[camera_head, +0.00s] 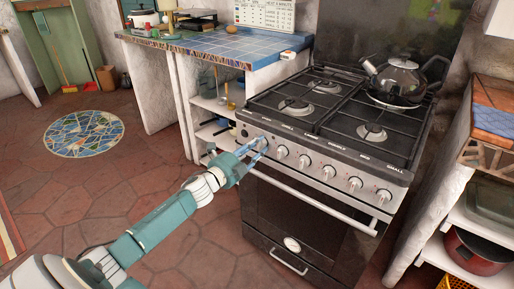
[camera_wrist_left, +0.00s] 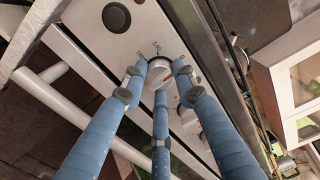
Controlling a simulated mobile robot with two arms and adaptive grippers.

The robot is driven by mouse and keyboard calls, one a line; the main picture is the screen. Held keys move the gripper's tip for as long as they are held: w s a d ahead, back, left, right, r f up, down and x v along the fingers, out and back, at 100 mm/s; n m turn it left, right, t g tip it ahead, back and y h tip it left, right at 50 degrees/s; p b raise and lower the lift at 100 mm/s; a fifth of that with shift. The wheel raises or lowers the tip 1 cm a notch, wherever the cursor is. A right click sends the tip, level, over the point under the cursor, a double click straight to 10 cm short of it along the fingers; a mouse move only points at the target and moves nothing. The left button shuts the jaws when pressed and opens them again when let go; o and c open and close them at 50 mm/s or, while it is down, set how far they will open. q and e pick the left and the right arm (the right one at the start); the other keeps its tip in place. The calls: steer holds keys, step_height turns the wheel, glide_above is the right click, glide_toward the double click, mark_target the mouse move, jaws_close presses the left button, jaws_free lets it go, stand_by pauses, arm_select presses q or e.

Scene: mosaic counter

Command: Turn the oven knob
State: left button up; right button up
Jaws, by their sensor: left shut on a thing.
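The oven (camera_head: 310,160) has a silver front panel with a row of knobs. My left gripper (camera_head: 258,147) reaches the panel's left end in the head view. In the left wrist view its blue fingers (camera_wrist_left: 160,88) are shut around a silver knob (camera_wrist_left: 158,74), the leftmost one of the row. The knob has a red mark on its face, and small printed marks show on the panel beside it. In the head view the gripper mostly hides this knob. The other knobs (camera_head: 328,172) run on to the right, clear of the gripper. My right gripper is not in view.
A white bar handle (camera_head: 310,199) crosses the oven door below the knobs. A kettle (camera_head: 399,80) stands on the back right burner. A blue tiled counter (camera_head: 215,45) with open shelves is left of the oven. Floor in front is open.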

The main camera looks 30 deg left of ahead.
arm_select(q)
steer(key=shift+a+f+m, duration=0.1)
steer(key=shift+a+m, duration=0.1)
steer(key=shift+m, duration=0.3)
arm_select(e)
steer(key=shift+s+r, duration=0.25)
arm_select(q)
steer(key=o, duration=1.1)
steer(key=shift+c, duration=0.2)
steer(key=shift+o, duration=0.4)
steer(key=shift+s, duration=0.1)
steer(key=s, duration=1.2)
steer(key=shift+a, duration=0.45)
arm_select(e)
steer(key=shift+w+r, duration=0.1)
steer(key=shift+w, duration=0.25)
